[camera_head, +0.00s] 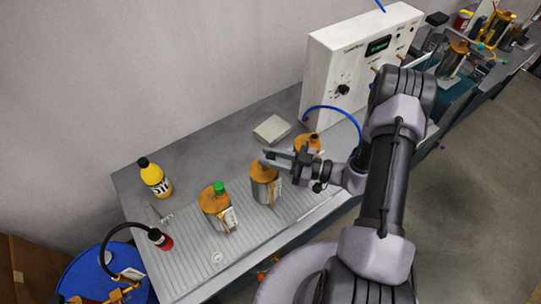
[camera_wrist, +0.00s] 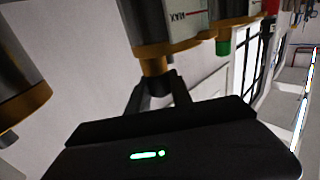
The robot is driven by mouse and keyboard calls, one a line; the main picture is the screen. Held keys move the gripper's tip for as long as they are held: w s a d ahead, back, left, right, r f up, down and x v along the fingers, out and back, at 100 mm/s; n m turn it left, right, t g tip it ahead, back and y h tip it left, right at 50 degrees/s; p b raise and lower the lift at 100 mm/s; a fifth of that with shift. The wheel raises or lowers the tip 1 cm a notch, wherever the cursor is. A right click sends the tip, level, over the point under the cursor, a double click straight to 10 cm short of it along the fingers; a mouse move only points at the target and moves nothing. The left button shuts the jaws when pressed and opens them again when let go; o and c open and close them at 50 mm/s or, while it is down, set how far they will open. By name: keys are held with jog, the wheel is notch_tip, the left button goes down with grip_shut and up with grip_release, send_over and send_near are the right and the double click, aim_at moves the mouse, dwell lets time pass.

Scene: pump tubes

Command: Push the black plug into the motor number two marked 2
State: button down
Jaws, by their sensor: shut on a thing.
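Several metal motors with orange caps stand in a row on the bench in the head view. The front motor (camera_head: 214,210) has a green plug (camera_head: 219,188) on its cap, also seen in the wrist view (camera_wrist: 223,47). The middle motor (camera_head: 264,188) stands behind it, and a rear motor (camera_head: 307,143) is partly behind my arm. My gripper (camera_head: 267,157) is at the top of the middle motor. In the wrist view its dark fingers (camera_wrist: 157,84) meet at that motor's orange port (camera_wrist: 153,66). They are shut on a small dark thing, apparently the black plug, mostly hidden. Motor numbers are unreadable.
A yellow bottle (camera_head: 155,178) stands at the bench's left. A black-and-red hose end (camera_head: 160,239) lies at the front left, near a blue barrel (camera_head: 95,277). A white control box (camera_head: 362,65) with a blue tube stands behind. A small pale box (camera_head: 271,129) lies near the wall.

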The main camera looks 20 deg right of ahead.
jog(key=c, duration=1.1)
grip_release()
jog(key=shift+o, duration=0.2)
jog(key=p+v, duration=0.1)
jog(key=v, duration=1.6)
jog(key=shift+d, duration=0.25)
